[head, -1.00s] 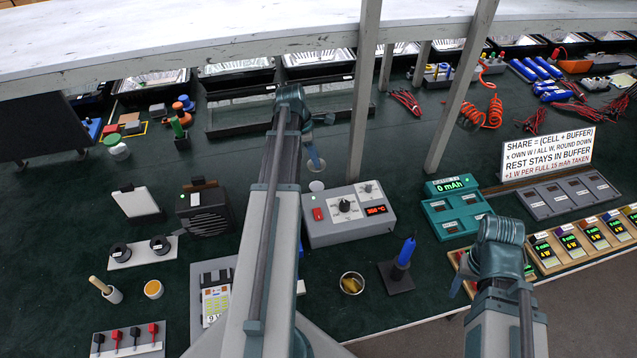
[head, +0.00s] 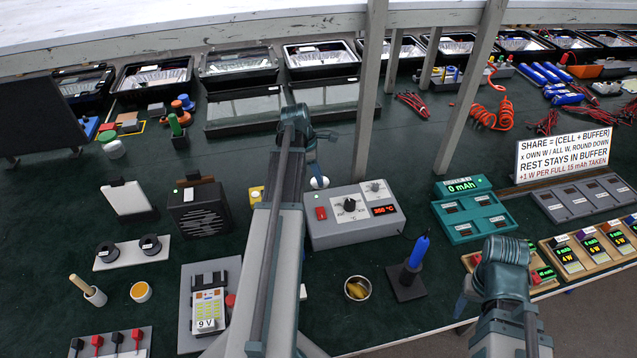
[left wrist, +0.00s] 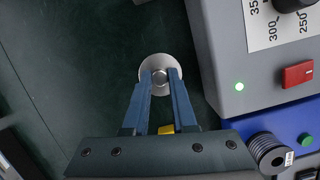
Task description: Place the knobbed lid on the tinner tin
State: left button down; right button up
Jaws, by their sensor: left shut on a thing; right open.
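The knobbed lid (left wrist: 160,64) is a pale round disc with a small knob. It also shows in the head view (head: 319,184), beside the grey station with the dial. My left gripper (left wrist: 161,78) is shut on its knob from above, and its fingers hide part of the disc. In the head view my left gripper (head: 313,171) points down. I cannot tell whether the lid touches the table. A small round open tin with orange-yellow content (head: 141,292) at the lower left may be the tinner tin. My right gripper (head: 464,298), at the lower right, is open and mostly hidden.
The grey station (head: 350,215) stands right of the lid. A yellow item (head: 257,193) lies left of my left arm. A bowl (head: 357,289) and a blue-handled tool in a stand (head: 410,270) are in front. A brush pot (head: 95,296) stands beside the orange tin.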

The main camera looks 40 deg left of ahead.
pick_arm(q)
jog(key=shift+f, duration=0.7)
pick_arm(e)
jog(key=shift+f, duration=0.75)
pick_arm(q)
jog(key=shift+r, duration=0.15)
pick_arm(e)
jog(key=shift+r, duration=0.15)
pick_arm(q)
jog(key=c, duration=1.2)
grip_release()
jog(key=shift+f+b, duration=0.2)
jog(key=shift+b, duration=0.1)
pick_arm(e)
jog(key=shift+f, duration=0.2)
pick_arm(q)
jog(key=o, duration=0.5)
jog(key=shift+r, duration=0.1)
pick_arm(e)
jog(key=shift+r, duration=0.1)
